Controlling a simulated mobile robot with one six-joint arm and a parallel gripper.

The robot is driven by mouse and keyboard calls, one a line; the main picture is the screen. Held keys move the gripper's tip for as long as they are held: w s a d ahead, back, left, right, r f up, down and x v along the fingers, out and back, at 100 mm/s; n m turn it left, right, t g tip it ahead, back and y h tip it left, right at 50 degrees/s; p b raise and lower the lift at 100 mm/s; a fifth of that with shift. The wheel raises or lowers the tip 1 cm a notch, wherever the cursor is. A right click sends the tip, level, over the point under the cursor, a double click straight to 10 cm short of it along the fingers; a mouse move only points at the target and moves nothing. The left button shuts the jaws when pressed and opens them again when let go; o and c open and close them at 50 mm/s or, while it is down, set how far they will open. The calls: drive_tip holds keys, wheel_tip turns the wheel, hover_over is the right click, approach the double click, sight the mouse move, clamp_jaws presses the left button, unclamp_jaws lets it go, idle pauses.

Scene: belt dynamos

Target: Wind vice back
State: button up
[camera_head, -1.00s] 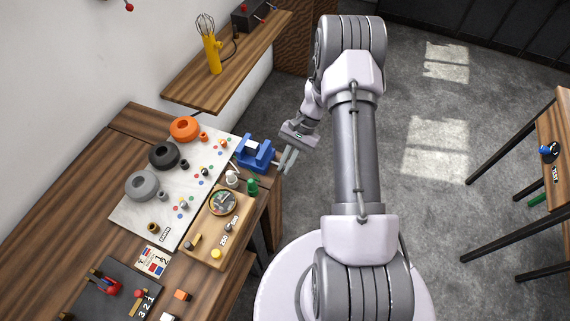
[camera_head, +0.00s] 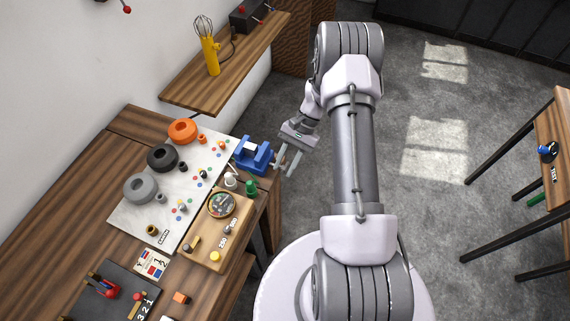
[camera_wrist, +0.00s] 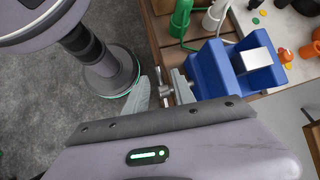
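The blue vice (camera_head: 254,155) is fixed at the far right corner of the workbench, with a light metal block between its jaws. In the wrist view the vice (camera_wrist: 212,72) is right of centre. Its grey screw handle (camera_wrist: 163,91), a short crossbar, sticks out from its left side. My gripper (camera_head: 287,162) is just right of the vice in the head view. In the wrist view my gripper (camera_wrist: 160,92) is open, with one finger on each side of the handle. I cannot tell whether either finger touches it.
A green bottle (camera_wrist: 181,18) and a white one (camera_wrist: 215,16) stand close to the vice. A white board (camera_head: 125,213) with grey, black and orange rings (camera_head: 183,131) lies left of it. A wooden tray (camera_head: 203,247) with a dial is nearer. Open floor lies right of the bench.

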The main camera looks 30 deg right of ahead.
drive_tip(key=p+v, duration=0.2)
drive_tip(key=v, duration=1.5)
drive_tip(key=shift+r, duration=0.2)
drive_tip(key=shift+d, duration=0.1)
